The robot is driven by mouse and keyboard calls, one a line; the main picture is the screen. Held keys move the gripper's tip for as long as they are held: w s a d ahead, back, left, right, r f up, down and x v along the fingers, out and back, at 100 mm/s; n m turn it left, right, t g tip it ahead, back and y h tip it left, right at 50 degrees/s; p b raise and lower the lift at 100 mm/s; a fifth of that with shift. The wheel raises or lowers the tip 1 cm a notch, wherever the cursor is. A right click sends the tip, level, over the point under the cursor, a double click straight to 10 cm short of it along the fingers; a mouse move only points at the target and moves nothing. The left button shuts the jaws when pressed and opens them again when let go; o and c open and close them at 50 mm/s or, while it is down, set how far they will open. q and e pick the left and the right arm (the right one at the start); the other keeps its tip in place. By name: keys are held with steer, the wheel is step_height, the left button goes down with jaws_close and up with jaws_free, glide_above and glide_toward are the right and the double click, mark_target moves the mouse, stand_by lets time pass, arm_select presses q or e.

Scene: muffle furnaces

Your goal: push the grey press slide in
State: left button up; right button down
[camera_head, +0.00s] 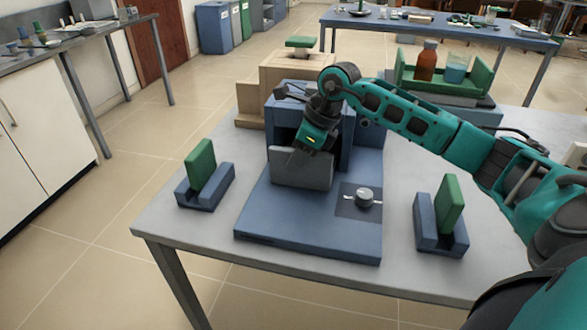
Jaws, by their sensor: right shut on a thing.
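The grey press slide (302,171) shows as an upright grey plate at the front of the blue press housing (365,143), above a blue base (300,225). My right gripper (298,152) comes down from above and is shut on the upper edge of the grey plate. Its fingertips are small and partly hidden, so their exact grip is unclear. A dark opening shows behind the plate, partly covered by my right arm. My left gripper is not in view.
A round knob (365,196) sits on the base. Green blocks stand in blue holders at left (200,165) and right (449,204).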

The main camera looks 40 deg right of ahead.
steer(key=shift+w+d, duration=0.4)
steer(key=shift+d, duration=0.1)
steer(key=shift+d+r, duration=0.1)
steer(key=shift+r, duration=0.05)
steer(key=c, duration=1.4)
jaws_free()
steer(key=shift+c, duration=0.2)
steer(key=o, duration=0.4)
steer(key=shift+w, duration=0.1)
steer(key=shift+c, duration=0.2)
